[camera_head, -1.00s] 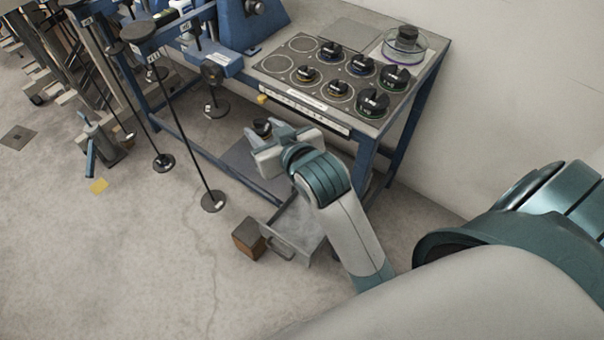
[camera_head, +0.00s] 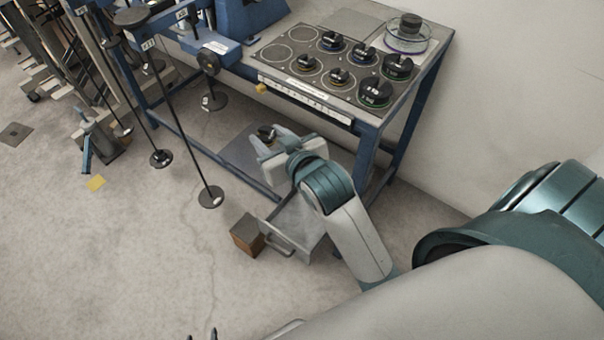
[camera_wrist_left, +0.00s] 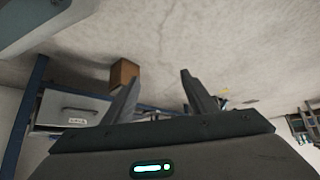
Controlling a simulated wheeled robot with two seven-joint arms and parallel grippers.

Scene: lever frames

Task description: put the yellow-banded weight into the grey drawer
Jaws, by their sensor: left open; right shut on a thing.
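The grey drawer (camera_head: 311,238) is pulled open under the blue-legged table, its handle facing front. Its front also shows in the left wrist view (camera_wrist_left: 72,108). My right gripper (camera_head: 272,142) is shut on a dark weight (camera_head: 265,132) with a yellowish part, the yellow-banded weight. It holds it in the air behind and left of the drawer, not over the open part. The fingers hide part of the weight. Only the fingertips of my left gripper (camera_head: 202,335) show at the bottom edge. In the left wrist view this gripper (camera_wrist_left: 158,88) is open and empty.
A brown block (camera_head: 247,233) stands on the floor against the drawer's left side. Several dark weights (camera_head: 375,92) sit on the table top (camera_head: 283,52). Thin poles with round bases (camera_head: 210,197) stand left. The floor front left is clear.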

